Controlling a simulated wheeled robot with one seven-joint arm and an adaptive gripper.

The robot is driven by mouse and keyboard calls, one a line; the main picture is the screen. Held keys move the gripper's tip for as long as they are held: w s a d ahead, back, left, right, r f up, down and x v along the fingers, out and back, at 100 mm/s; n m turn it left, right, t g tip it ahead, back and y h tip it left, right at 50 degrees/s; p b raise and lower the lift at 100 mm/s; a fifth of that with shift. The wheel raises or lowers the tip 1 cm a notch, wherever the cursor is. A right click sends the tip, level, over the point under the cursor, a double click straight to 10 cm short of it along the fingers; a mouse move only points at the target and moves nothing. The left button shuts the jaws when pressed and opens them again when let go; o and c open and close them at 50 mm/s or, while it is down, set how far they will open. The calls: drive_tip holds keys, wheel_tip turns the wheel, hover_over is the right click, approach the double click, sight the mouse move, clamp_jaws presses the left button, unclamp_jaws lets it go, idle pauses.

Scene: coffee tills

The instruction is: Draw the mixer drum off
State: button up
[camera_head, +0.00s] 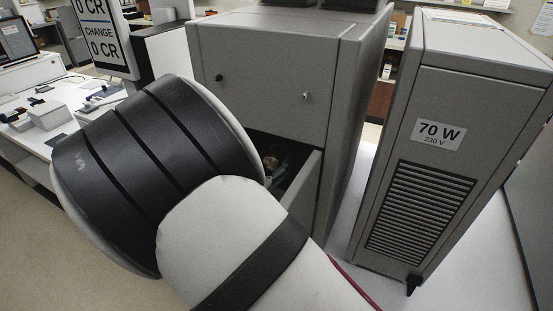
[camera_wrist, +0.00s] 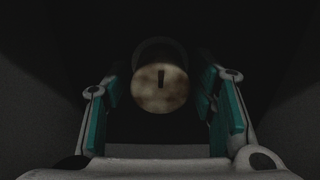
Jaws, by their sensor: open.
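A round, mottled brown end face with a dark slot, which looks like the mixer drum (camera_wrist: 150,97), shows in the middle of the wrist view, with a dark rim behind it. My gripper (camera_wrist: 160,82) is open, with one teal-padded finger on each side of the drum. I see gaps at both sides and cannot tell how deep the drum lies between the fingers. In the head view, my arm hides most of the opening in the grey cabinet (camera_head: 265,75). Neither the gripper nor the drum can be made out clearly there.
A grey panel (camera_head: 304,190) stands out at the opening's right side. A second grey cabinet marked 70 W (camera_head: 400,185) stands to the right, across a narrow gap. A price display (camera_head: 100,30) and a white counter (camera_head: 65,95) are at left. The cabinet interior is dark.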

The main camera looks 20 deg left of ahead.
drive_tip(key=c, duration=1)
drive_tip(key=shift+o, duration=0.2)
drive_tip(key=shift+s, duration=0.3)
drive_tip(key=shift+s+a+p, duration=0.15)
drive_tip(key=shift+s+p, duration=0.95)
drive_tip(key=shift+s, duration=1.4)
